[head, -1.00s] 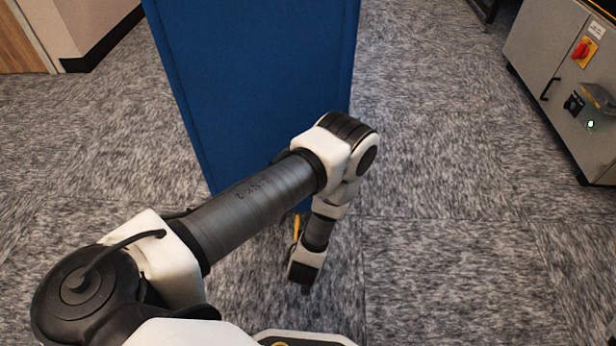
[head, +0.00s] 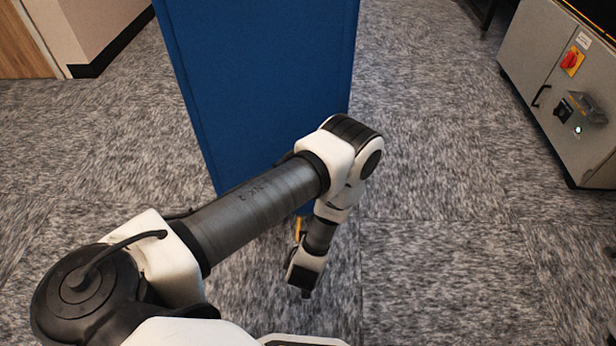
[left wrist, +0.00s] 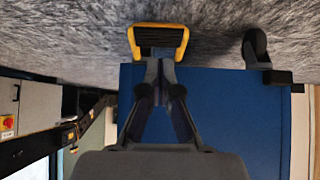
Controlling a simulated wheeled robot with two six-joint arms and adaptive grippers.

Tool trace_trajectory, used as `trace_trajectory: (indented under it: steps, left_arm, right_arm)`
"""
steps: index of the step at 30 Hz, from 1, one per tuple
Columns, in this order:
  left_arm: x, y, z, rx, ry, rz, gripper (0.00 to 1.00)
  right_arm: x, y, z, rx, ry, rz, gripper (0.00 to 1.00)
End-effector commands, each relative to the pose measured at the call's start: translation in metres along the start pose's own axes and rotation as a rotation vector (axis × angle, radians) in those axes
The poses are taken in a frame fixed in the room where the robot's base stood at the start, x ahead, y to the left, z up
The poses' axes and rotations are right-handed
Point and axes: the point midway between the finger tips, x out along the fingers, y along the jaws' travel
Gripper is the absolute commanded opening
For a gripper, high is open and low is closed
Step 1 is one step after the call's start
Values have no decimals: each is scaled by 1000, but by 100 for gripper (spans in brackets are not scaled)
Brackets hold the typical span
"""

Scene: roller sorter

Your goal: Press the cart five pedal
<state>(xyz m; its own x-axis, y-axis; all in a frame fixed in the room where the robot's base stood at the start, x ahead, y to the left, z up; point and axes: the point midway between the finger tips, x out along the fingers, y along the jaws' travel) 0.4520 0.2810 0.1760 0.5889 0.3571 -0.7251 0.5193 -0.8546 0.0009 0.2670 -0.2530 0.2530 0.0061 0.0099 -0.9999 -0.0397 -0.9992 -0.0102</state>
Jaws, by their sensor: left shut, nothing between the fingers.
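A blue cart (head: 265,90) stands ahead of me, and its blue panel fills the middle of the left wrist view (left wrist: 225,105). A yellow-edged pedal with a dark face (left wrist: 158,42) sits low at the cart's base. In the head view only a small yellow piece of the pedal (head: 299,228) shows beside my left wrist. My left gripper (left wrist: 159,66) is shut and empty, its fingertips at the pedal's lower edge in the left wrist view. I cannot tell whether they touch it. My right gripper is not in view.
A dark caster (left wrist: 255,48) shows beside the pedal. A grey cabinet (head: 565,90) with a red and yellow switch stands at the right. A wall (head: 105,30) is at the far left. The carpet between cart and cabinet is clear.

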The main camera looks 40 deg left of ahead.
Motion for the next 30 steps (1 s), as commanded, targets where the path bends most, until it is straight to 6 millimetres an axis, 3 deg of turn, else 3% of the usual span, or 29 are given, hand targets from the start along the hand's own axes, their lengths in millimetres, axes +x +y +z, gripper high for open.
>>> trace_trajectory:
  steps: [1,3,9,27,30]
  left_arm:
    - [-17,0,0,4,-2,0,0]
    - [-33,0,6,5,-2,1,0]
    - [-63,0,19,2,0,0,0]
    - [-68,0,23,-1,2,-1,0]
    - [-67,2,16,-7,12,2,0]
  right_arm:
    - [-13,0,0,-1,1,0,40]
    - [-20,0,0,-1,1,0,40]
    - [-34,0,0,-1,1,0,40]
    - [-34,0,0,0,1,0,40]
    - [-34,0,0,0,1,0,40]
